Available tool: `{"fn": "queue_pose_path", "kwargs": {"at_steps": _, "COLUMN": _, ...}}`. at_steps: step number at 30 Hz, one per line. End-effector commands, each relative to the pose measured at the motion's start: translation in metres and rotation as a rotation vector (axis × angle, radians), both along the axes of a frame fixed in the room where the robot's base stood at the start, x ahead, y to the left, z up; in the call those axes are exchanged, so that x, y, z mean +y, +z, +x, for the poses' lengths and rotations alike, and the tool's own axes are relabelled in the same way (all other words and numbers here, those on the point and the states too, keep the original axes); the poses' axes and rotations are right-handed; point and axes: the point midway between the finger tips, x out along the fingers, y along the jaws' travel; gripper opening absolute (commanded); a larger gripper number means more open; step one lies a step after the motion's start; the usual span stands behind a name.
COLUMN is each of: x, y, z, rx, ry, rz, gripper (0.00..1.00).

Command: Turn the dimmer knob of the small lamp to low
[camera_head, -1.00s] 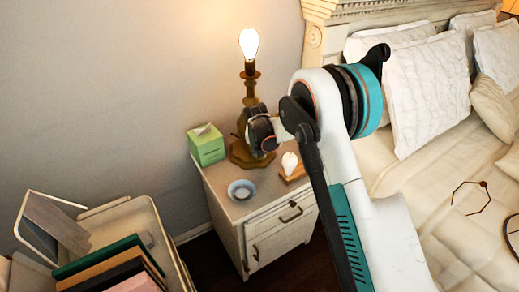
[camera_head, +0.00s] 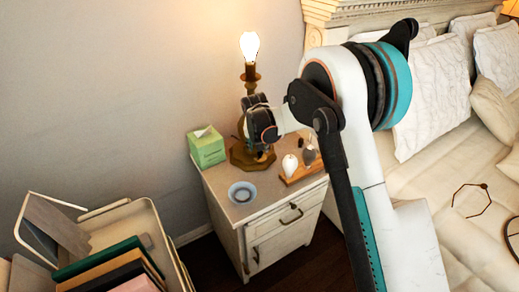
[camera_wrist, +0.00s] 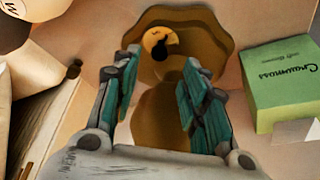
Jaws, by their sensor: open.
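The small lamp (camera_head: 250,75) stands on the nightstand with its bare bulb lit and its brass base (camera_head: 240,157) partly hidden by my arm. In the wrist view the lamp's brass base (camera_wrist: 213,28) fills the upper middle.
A green tissue box (camera_head: 207,148) stands left of the lamp, also at right in the wrist view (camera_wrist: 280,85). A blue-grey bowl (camera_head: 242,192) is in front. A wooden tray (camera_head: 303,171) with small bulb-shaped items is at right. The bed (camera_head: 430,200) lies beyond.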

Motion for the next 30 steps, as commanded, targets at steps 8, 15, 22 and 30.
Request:
{"fn": "queue_pose_path", "kwargs": {"at_steps": 8, "x": 0.001, "y": 0.042, "z": -0.017, "rx": 0.000, "ry": -0.001, "rz": 0.000, "gripper": 0.40}}
{"fn": "queue_pose_path", "kwargs": {"at_steps": 15, "x": 0.001, "y": 0.054, "z": -0.022, "rx": 0.000, "ry": -0.001, "rz": 0.000, "gripper": 0.40}}
{"fn": "queue_pose_path", "kwargs": {"at_steps": 22, "x": 0.001, "y": 0.054, "z": -0.022, "rx": 0.000, "ry": -0.001, "rz": 0.000, "gripper": 0.40}}
{"fn": "queue_pose_path", "kwargs": {"at_steps": 30, "x": -0.002, "y": 0.059, "z": -0.024, "rx": -0.002, "ry": -0.002, "rz": -0.002, "gripper": 0.40}}
